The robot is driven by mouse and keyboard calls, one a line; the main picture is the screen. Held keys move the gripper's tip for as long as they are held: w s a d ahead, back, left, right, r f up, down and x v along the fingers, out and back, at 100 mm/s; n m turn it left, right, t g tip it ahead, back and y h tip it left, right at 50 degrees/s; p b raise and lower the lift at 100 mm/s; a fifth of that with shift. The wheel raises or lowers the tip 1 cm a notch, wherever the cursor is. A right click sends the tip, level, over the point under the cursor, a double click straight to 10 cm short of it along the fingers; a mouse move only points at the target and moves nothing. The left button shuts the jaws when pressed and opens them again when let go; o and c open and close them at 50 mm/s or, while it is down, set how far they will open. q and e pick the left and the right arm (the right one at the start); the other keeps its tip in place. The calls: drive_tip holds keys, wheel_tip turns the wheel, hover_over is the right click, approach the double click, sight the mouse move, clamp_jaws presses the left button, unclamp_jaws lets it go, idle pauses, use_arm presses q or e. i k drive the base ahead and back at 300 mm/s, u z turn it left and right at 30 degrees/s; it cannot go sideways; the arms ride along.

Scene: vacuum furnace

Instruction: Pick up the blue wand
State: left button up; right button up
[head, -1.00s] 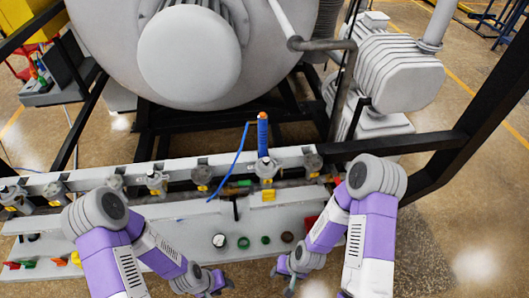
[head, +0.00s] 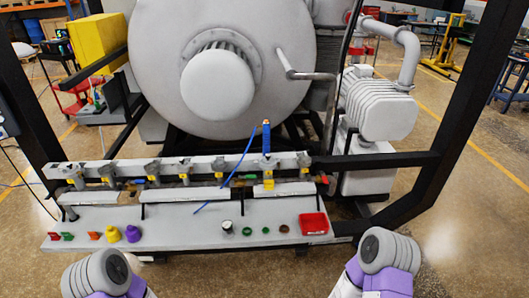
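The blue wand (head: 266,138) stands upright in the head view, with an orange tip at its top. Its lower end meets a yellow fitting on the grey rail along the back of the bench. A thin blue hose or cord slants down to the left beside it. Only rounded joints of my two arms show at the bottom edge, on the left and right. Both grippers are out of the picture, so I cannot see whether they are open or shut.
A grey bench (head: 170,220) carries a red tray (head: 314,223), a gauge (head: 226,225), small green rings and several colored parts at its left end. Valves line the rail (head: 220,163). The large furnace (head: 150,70) stands behind. A black frame post (head: 455,120) rises on the right.

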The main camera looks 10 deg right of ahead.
sight(266, 127)
drive_tip(key=u, duration=0.5)
drive_tip(key=i, duration=0.55)
drive_tip(key=u, duration=0.3)
